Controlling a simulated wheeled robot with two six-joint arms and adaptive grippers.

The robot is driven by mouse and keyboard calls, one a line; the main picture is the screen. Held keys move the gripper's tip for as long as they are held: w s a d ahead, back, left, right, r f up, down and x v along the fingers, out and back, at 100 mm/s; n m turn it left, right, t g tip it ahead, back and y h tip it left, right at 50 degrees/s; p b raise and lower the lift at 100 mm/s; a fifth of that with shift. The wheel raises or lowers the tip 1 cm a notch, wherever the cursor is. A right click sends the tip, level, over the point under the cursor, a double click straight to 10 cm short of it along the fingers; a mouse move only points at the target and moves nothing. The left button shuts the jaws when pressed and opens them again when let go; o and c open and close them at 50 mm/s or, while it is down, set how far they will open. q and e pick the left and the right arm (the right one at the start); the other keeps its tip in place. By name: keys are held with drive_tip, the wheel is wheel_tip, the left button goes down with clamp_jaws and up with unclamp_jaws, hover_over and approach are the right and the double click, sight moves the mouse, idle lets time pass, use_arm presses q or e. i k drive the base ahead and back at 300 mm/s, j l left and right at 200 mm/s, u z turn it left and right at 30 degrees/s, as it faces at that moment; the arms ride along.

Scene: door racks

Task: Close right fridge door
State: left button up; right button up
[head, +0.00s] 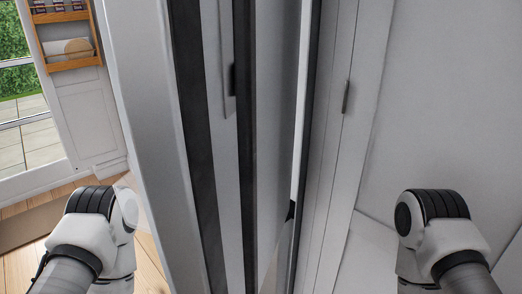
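Tall grey-white fridge panels fill the middle of the head view, seen edge-on and very close. A wide pale panel (150,130) with a dark vertical strip (190,130) is on the left. Right of it is a grey panel (278,110) edged by a second dark strip. A narrow bright gap separates this from another dark edge and a white panel (335,120) on the right. I cannot tell for certain which panel is the right fridge door. My arms show at the lower left and lower right, but neither gripper is in view.
A wooden wall shelf (70,62) with items, a window (18,110) and wooden floor (25,270) are at the left. A plain pale surface (450,110) fills the right side. The tall panels stand between my two arms.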

sight(212, 165)
drive_tip(key=k+l+u, duration=0.3)
drive_tip(key=k+l, duration=0.2)
drive_tip(key=l, duration=0.2)
drive_tip(key=k+l, duration=0.1)
drive_tip(key=l, duration=0.15)
drive_tip(key=k+l, duration=0.1)
drive_tip(key=l+u, duration=0.05)
drive_tip(key=l, duration=0.05)
